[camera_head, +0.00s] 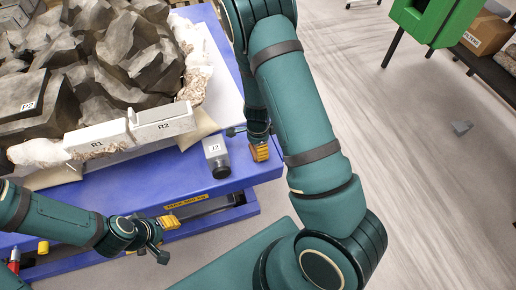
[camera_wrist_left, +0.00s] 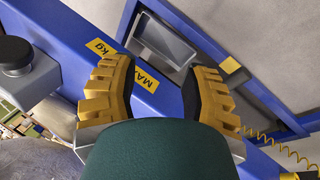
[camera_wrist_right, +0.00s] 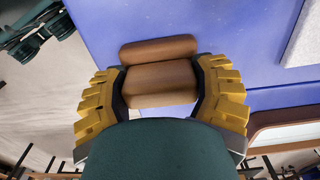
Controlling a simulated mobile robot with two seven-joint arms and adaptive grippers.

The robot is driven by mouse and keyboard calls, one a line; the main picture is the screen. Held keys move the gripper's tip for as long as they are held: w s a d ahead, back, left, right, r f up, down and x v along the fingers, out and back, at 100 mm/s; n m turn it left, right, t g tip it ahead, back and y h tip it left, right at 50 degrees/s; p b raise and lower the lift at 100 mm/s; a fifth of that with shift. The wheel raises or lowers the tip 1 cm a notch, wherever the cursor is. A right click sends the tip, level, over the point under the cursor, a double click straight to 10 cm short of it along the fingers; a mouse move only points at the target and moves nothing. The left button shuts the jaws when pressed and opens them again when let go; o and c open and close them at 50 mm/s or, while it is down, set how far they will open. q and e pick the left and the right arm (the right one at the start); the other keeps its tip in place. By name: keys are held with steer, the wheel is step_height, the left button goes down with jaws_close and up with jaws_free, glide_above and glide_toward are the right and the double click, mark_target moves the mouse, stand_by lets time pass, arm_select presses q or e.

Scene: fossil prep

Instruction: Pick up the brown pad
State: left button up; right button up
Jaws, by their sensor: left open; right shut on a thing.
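The brown pad (camera_wrist_right: 158,84) shows in the right wrist view between the yellow fingers of my right gripper (camera_wrist_right: 160,78). It has a rounded roll along its far side and a blocky part nearer me. The fingers press on both ends of the blocky part. In the head view my right gripper (camera_head: 259,150) is at the blue table's right end, and the pad is hidden there. My left gripper (camera_wrist_left: 160,78) is open and empty over the table's front edge, by a yellow label; it also shows in the head view (camera_head: 168,224).
The blue table (camera_head: 130,190) bears a large grey rock (camera_head: 110,60) with blocks marked R1 (camera_head: 97,140) and R2 (camera_head: 163,124). A grey device marked J2 (camera_head: 216,157) stands left of my right gripper. A green stand (camera_head: 440,22) is at the upper right; the floor between is mostly clear.

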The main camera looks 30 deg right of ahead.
steer(key=shift+r, duration=0.1)
step_height(320, 180, up, 10)
steer(key=p, duration=0.3)
